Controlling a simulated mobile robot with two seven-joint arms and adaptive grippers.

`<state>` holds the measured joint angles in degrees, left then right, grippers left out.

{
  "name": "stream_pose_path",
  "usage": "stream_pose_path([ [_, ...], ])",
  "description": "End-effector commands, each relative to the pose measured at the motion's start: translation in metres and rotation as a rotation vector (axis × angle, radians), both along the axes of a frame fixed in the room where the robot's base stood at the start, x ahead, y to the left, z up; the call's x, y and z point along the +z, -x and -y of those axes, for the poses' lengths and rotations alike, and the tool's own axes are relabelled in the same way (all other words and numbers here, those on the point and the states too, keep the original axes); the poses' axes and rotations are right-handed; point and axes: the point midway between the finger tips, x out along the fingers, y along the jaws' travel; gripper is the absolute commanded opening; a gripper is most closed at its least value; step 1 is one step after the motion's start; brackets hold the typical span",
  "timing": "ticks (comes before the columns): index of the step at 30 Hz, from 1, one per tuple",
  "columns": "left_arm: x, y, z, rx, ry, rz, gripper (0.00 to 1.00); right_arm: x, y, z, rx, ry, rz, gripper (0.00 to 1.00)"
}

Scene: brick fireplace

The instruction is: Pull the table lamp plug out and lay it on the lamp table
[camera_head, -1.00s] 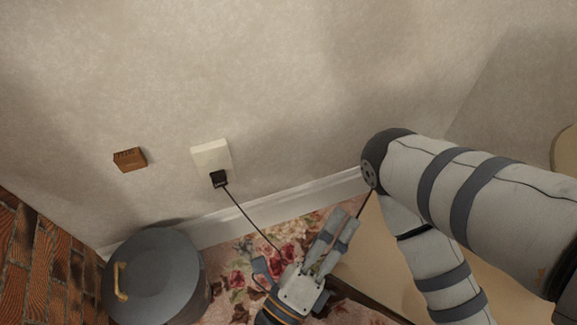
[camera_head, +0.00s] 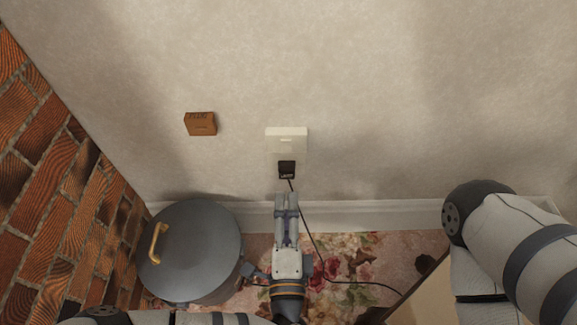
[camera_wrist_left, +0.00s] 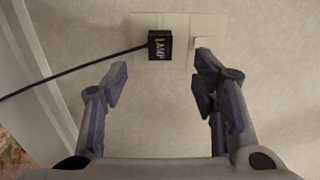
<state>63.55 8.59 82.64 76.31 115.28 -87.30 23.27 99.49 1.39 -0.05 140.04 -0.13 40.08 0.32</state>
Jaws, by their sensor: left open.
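The black plug (camera_head: 287,169), marked LAMP, sits in the cream wall socket (camera_head: 287,136). Its dark cord (camera_head: 312,238) hangs to the floor and runs right. My left gripper (camera_head: 287,197) points at the wall just below the plug in the head view. In the left wrist view, its open, empty fingers (camera_wrist_left: 160,72) are spread to either side of the plug (camera_wrist_left: 160,45), short of it and not touching. A tan surface (camera_head: 425,297) with a dark edge, perhaps the lamp table, shows at lower right, partly behind my right arm. My right gripper is out of view.
A grey lidded bin (camera_head: 195,245) with a brass handle stands left of my left gripper. A small brown block (camera_head: 201,123) is on the wall. Brickwork (camera_head: 50,170) rises at left. A flowered carpet (camera_head: 345,255) and white skirting (camera_head: 375,215) lie below the socket.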

Motion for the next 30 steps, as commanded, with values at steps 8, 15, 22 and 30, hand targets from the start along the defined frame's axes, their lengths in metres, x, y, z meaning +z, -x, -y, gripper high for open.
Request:
stream_pose_path([
  [8, -0.001, -0.018, 0.0, -0.001, 0.0, 0.002, 0.53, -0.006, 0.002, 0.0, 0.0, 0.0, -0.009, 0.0],
  [15, -0.002, -0.053, 0.001, -0.003, 0.0, 0.001, 0.53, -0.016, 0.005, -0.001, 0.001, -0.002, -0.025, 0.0],
  [22, -0.001, -0.081, 0.001, -0.003, 0.001, 0.0, 0.53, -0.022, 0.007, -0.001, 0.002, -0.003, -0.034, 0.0],
  [30, 0.0, -0.09, 0.001, -0.003, 0.0, 0.0, 0.53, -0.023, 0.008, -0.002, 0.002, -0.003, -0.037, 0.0],
])
